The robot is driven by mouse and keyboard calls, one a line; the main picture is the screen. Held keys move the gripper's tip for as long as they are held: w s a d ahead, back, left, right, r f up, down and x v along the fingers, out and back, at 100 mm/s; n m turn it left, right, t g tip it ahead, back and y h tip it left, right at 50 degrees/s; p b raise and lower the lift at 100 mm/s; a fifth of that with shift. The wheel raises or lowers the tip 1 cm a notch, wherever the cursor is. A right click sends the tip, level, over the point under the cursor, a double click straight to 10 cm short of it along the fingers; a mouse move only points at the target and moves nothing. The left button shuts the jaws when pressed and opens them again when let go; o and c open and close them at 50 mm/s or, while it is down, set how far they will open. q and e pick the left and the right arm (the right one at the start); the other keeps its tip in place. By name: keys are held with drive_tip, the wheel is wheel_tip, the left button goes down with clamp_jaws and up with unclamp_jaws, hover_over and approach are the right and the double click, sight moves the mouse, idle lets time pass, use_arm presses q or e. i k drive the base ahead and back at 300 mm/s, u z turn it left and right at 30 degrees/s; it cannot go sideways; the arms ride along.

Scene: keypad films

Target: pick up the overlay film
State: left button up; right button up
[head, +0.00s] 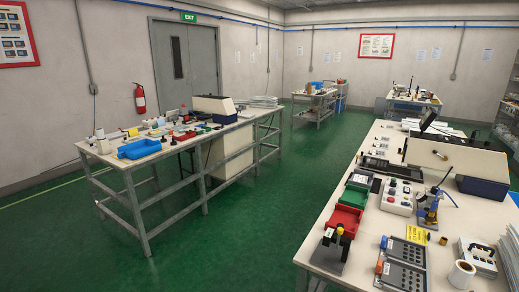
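I cannot pick out the overlay film for certain in the head view. A keypad-like dark panel (404,268) lies at the front of the right workbench (330,235), with a yellow card (417,235) behind it. A stack of pale sheets (509,262) sits at the right edge, partly cut off; I cannot tell if it is film. Neither of my grippers is in view.
A second workbench (140,172) stands at the left, with a blue tray (139,149) on it. Green floor (235,225) lies clear between the benches. A red tray (344,219), a control box (397,197) and a white roll (462,274) crowd the right bench.

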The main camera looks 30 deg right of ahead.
sight(378, 154)
drive_tip(key=z, duration=0.25)
drive_tip(key=i, duration=2.1)
drive_tip(key=z, duration=0.75)
drive_tip(key=i, duration=2.65)
drive_tip(key=z, duration=1.8)
drive_tip(key=i, duration=1.45)
drive_tip(key=z, duration=0.75)
